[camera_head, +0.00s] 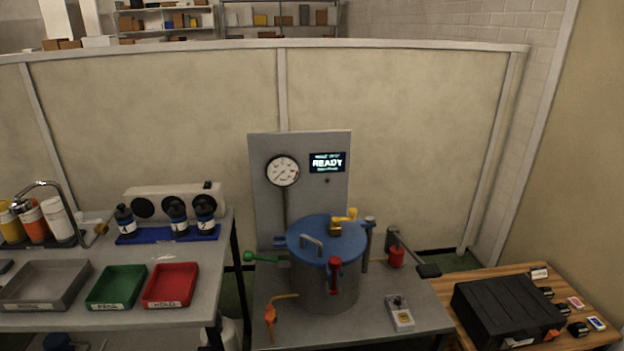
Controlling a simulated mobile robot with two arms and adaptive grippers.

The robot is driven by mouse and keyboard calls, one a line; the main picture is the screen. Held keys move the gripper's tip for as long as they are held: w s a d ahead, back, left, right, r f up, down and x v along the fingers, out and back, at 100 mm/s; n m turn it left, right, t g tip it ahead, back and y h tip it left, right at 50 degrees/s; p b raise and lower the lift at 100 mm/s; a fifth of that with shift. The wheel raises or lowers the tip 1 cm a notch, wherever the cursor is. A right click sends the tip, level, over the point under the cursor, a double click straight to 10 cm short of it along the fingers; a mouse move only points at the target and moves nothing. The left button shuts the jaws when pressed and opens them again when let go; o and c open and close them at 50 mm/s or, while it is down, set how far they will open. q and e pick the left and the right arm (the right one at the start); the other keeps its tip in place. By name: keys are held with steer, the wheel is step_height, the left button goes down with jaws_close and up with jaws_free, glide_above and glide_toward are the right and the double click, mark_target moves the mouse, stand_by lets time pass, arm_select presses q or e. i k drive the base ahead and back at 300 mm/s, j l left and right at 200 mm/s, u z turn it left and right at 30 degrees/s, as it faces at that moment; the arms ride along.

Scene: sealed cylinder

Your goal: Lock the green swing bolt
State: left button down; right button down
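The sealed cylinder is a grey vessel (312,288) with a blue lid (322,238) and a grey lid handle (311,245), standing on a grey bench. The green swing bolt (262,258) sticks out to the left of the vessel, lying roughly level with its green ball end away from the lid. A red swing bolt (334,274) stands upright at the lid's front edge. A blue-grey bolt (368,235) stands at the lid's right edge. A yellow part (345,216) is at the lid's back. Neither of my grippers is in view.
A panel (262,150) with a gauge and a screen reading READY stands behind the vessel. An orange hooked part (270,314), a small switch box (399,312) and a red-based lever (396,258) surround it. A side table (112,318) with trays is left; a black case (505,312) is right.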

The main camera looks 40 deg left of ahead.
mark_target(248, 255)
steer(key=k+u, duration=0.1)
steer(key=u, duration=0.3)
steer(key=k+u, duration=0.1)
steer(key=u, duration=0.3)
steer(key=j+u, duration=0.1)
steer(key=u, duration=0.35)
steer(key=k+j+u, duration=0.1)
steer(key=u, duration=0.3)
